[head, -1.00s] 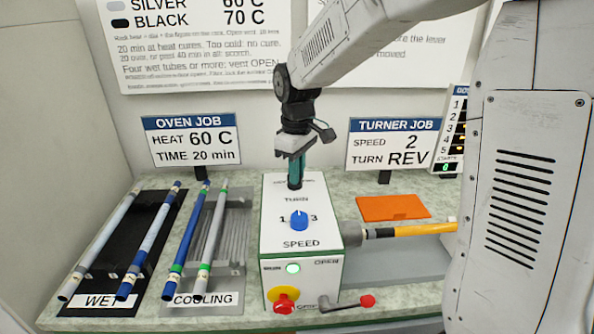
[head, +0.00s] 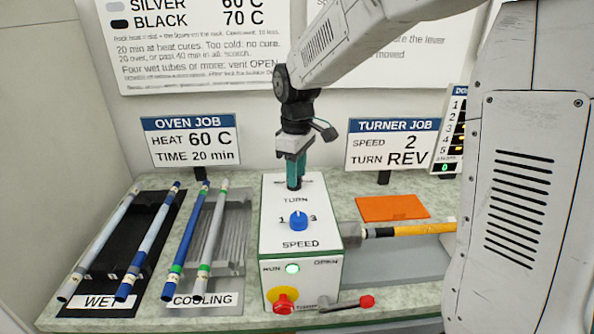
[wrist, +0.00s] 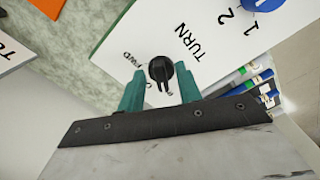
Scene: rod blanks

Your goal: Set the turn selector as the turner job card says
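The turner job card (head: 394,147) reads SPEED 2, TURN REV. The turn selector is a small black knob (wrist: 160,70) on the white top of the control box (head: 318,236), beside the word TURN; FWD is printed near it in the wrist view. My gripper (head: 295,187) points down over the back of the box top. In the wrist view its teal fingers (wrist: 160,88) stand apart with the knob seen between them, a gap on each side. Which mark the knob points at I cannot tell. In the head view my gripper hides the knob.
The blue speed knob (head: 299,220) sits in front of my gripper. Blue and silver tubes lie on racks at left; an orange plate (head: 392,207) lies at right.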

